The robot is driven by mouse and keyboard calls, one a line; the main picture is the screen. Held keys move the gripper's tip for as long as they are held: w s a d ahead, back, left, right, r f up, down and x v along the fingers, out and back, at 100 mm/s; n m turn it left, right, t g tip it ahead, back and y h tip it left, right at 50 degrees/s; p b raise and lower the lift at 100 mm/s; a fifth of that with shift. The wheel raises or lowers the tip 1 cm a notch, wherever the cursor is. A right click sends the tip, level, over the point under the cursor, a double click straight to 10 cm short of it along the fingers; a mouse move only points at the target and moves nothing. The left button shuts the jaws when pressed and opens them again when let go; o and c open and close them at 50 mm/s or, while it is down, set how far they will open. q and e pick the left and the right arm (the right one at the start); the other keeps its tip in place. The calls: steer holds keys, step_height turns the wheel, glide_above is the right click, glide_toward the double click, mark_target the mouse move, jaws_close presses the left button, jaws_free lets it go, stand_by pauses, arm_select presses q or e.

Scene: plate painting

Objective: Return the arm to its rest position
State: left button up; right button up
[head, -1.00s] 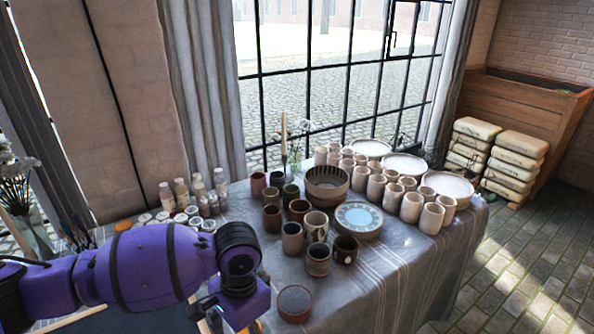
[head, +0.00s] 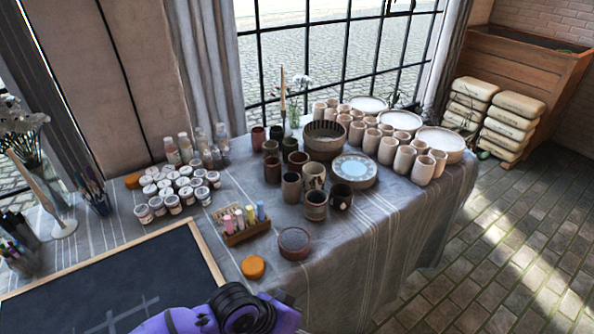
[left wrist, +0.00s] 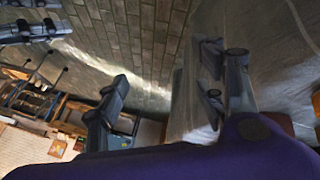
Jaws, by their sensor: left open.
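My left arm (head: 220,315), purple with a black joint, shows only at the bottom edge of the head view, in front of the table. Its gripper is out of that picture. In the left wrist view my left gripper (left wrist: 165,95) has its dark fingers spread wide with nothing between them. The brick floor and grey cloth show behind it. A dark jointed part (left wrist: 32,32) at the upper left of that view looks like my right gripper; its jaws are not clear.
The chalkboard (head: 110,285) lies at the table's front left. Close to my arm are an orange pot (head: 253,267), a chalk holder (head: 246,234) and a brown-rimmed dish (head: 294,243). Cups and plates fill the back right. The floor (head: 500,250) to the right is clear.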

arm_select(q)
steer(key=s+a+f+n+t+y, duration=0.2)
steer(key=s+a+f+n+t, duration=0.1)
steer(key=s+a, duration=0.5)
steer(key=s+a+f+n+t+y+p, duration=0.1)
steer(key=s+a+f+n+t+y, duration=0.2)
steer(key=a, duration=1)
steer(key=s+f, duration=0.3)
steer(key=s, duration=0.2)
steer(key=shift+s+n+t+y, duration=0.3)
steer(key=shift+o, duration=0.5)
steer(key=shift+f, duration=0.1)
